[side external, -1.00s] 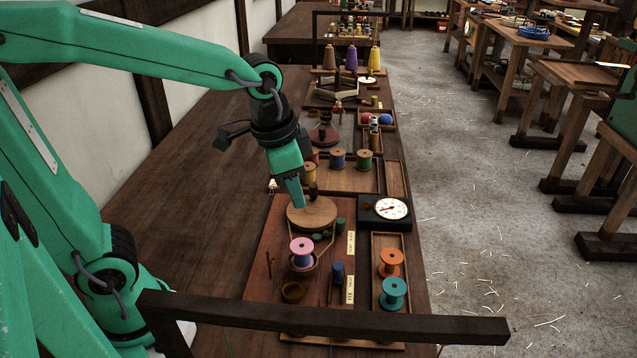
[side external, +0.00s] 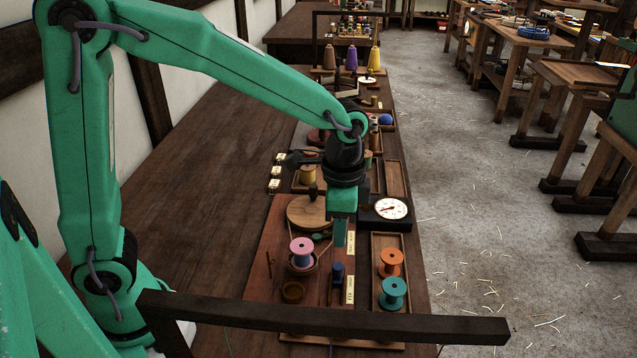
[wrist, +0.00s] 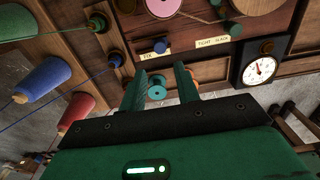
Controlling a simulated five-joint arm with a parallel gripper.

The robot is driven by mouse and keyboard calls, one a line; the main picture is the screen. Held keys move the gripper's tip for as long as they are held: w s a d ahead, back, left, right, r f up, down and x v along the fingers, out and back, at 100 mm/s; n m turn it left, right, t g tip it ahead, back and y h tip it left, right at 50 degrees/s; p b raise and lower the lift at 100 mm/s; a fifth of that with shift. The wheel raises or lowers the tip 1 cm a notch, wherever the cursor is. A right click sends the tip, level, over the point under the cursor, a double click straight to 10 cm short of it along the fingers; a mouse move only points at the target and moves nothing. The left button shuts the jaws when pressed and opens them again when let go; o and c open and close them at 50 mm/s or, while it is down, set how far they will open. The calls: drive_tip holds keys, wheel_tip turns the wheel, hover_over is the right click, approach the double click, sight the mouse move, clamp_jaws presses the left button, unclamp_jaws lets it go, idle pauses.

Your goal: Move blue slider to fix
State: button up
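The blue slider (side external: 337,272) stands upright on the reddish board (side external: 268,250), beside the lower label plate (side external: 350,290). In the wrist view the blue slider (wrist: 160,46) is a small round knob next to the plate marked FIX (wrist: 150,54). My gripper (side external: 341,243) points down over the board, beyond the blue slider and apart from it, near the upper label. In the wrist view its two fingers (wrist: 165,82) are spread with nothing held between them. A green knob (wrist: 237,30) is near the TIGHT SLACK plate (wrist: 213,41).
A pink spool (side external: 301,252) and a wooden disc (side external: 303,212) stand left of the slider. Orange (side external: 391,263) and teal (side external: 393,293) spools stand in a tray at right. A dial (side external: 390,209) sits behind them. A dark bar (side external: 320,318) crosses the foreground.

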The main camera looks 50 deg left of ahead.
sight(338, 268)
drive_tip(key=shift+f, duration=5.45)
drive_tip(key=shift+s+d, duration=0.15)
drive_tip(key=shift+s+d, duration=1.3)
drive_tip(key=shift+s, duration=0.05)
drive_tip(key=shift+w+a, duration=0.15)
drive_tip(key=shift+r, duration=0.15)
wheel_tip(338, 268, up, 7)
